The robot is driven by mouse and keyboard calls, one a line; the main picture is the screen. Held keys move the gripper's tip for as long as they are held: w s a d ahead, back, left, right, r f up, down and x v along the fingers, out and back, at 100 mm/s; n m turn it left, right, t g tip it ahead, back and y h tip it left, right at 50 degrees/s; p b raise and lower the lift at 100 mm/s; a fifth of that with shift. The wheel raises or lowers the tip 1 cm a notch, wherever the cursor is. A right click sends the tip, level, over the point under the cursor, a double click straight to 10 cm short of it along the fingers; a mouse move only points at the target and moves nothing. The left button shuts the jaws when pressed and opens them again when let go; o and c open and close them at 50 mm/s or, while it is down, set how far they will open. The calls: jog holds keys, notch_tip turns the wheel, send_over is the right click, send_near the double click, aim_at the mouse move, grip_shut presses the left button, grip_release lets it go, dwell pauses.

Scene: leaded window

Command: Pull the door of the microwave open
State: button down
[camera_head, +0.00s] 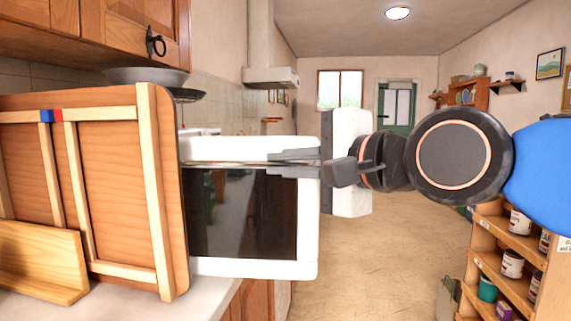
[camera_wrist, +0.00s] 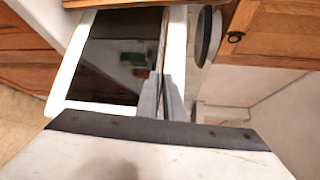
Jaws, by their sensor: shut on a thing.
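The microwave (camera_head: 307,225) is white with a dark glass door (camera_head: 243,215), standing on the counter behind a wooden board that hides its left part. A thin metal handle bar (camera_head: 228,163) runs across the top of the door. My gripper (camera_head: 295,161) reaches in from the right, with its fingers shut on the right part of this bar. In the wrist view, my gripper's fingers (camera_wrist: 163,97) close around the handle at the edge of the dark door (camera_wrist: 118,55). I cannot tell whether there is a gap between door and body.
The wooden board (camera_head: 110,200) stands close on the left, on the pale counter (camera_head: 130,305). A pan (camera_head: 146,76) is above it, under a wooden wall cupboard (camera_head: 90,35). A shelf with paint tins (camera_head: 510,262) stands at right. The floor (camera_head: 375,260) between is clear.

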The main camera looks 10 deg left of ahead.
jog(key=c, duration=1.9)
grip_release()
jog(key=shift+f, duration=0.1)
jog(key=v, duration=1.7)
jog(key=shift+d, duration=0.2)
jog(key=shift+s, duration=0.1)
